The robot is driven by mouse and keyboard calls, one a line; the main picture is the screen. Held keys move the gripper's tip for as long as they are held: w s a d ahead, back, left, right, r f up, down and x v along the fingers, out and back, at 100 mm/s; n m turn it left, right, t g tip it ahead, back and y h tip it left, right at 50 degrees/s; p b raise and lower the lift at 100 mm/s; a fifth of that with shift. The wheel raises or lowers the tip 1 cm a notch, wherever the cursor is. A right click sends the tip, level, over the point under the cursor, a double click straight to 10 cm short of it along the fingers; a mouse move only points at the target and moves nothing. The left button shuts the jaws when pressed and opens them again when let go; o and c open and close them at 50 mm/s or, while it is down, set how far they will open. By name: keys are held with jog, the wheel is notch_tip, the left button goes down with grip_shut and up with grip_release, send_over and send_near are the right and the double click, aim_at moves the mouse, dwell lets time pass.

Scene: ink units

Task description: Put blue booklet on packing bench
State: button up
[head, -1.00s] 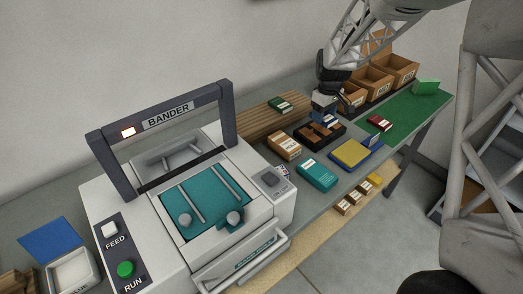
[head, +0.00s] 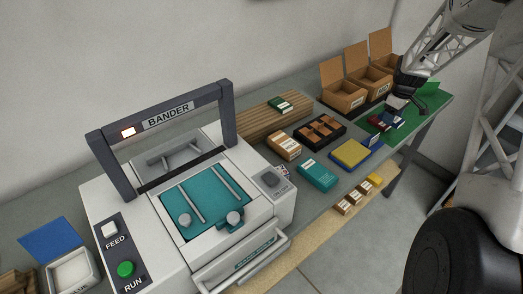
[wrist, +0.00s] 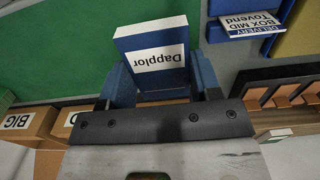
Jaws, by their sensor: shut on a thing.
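The blue booklet (wrist: 153,42) has a white label reading "Dapplor" and stands between the fingers of my gripper (wrist: 160,82) in the wrist view. My gripper is shut on it. In the head view my gripper (head: 397,103) hangs over the green packing bench surface (head: 424,109) at the right, with the booklet (head: 396,118) below it. I cannot tell whether the blue booklet touches the green surface, which also fills the upper left of the wrist view (wrist: 60,50).
Open cardboard boxes (head: 343,97) stand along the back. A green item (head: 431,87) lies partly behind my gripper. A dark divided tray (head: 320,131), a yellow pad on blue (head: 352,153) and a teal box (head: 317,174) lie left of the green area. The bander (head: 190,190) stands further left.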

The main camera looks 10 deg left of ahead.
send_over(401, 134)
jog(key=shift+s+f, duration=0.15)
jog(key=shift+f, duration=0.3)
dwell(0.3)
jog(key=shift+w+d+f, duration=0.25)
jog(key=shift+w+d, duration=0.6)
jog(key=shift+w, duration=1.7)
jog(key=shift+w+d+f, duration=0.25)
jog(key=shift+w+d, duration=0.55)
jog(key=shift+w, duration=1.7)
jog(key=shift+w+d+f, duration=0.25)
jog(key=shift+w+d, duration=0.6)
jog(key=shift+w, duration=1.7)
jog(key=shift+f, duration=1.75)
jog(key=shift+f, duration=0.15)
jog(key=o, duration=0.9)
